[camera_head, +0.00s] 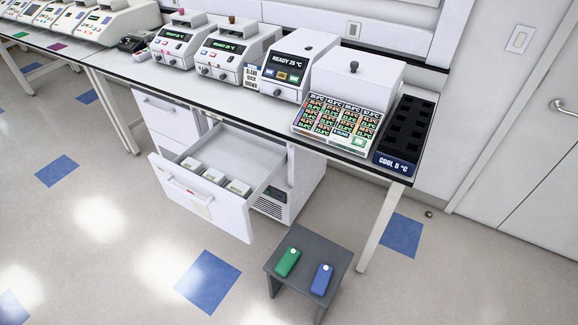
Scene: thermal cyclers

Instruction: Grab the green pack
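The green pack (288,262) lies on top of a small dark grey stool (309,249) on the floor, in the lower middle of the head view. It is a flat, rounded block with a small white spot near its upper end. A blue pack (321,280) of similar shape lies to its right on the same stool, apart from it. Neither of my grippers is in view.
An open white drawer (217,150) with several pale boxes juts out left of the stool. The bench (240,105) above carries several thermal cyclers and a dark rack (405,135) marked "COOL 5 °C". The floor in front is clear.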

